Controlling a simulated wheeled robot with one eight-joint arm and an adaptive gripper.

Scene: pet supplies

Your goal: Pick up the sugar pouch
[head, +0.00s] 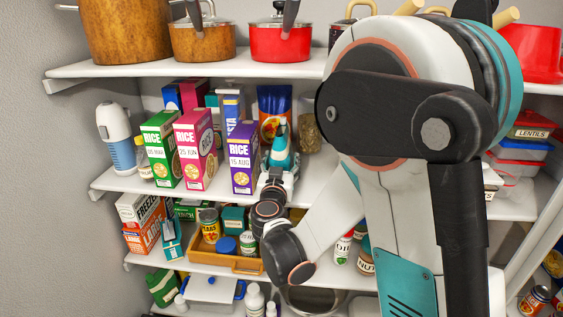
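No label reading sugar can be made out. A dark blue pouch-like pack with an orange and red print (273,104) stands at the back of the upper middle shelf, right of the rice boxes. I cannot tell whether it is the sugar pouch. My gripper (281,135), teal and white, reaches into that shelf in front of the pack's lower part and partly covers it. Its fingers are small and seen from behind, so their opening and any contact are unclear.
Green, pink and purple rice boxes (194,148) stand close left of my gripper. A brown-filled clear container (308,126) stands at the right. The shelf with pots (250,67) is above; a wooden tray (210,258) is below. My arm hides much of the right side.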

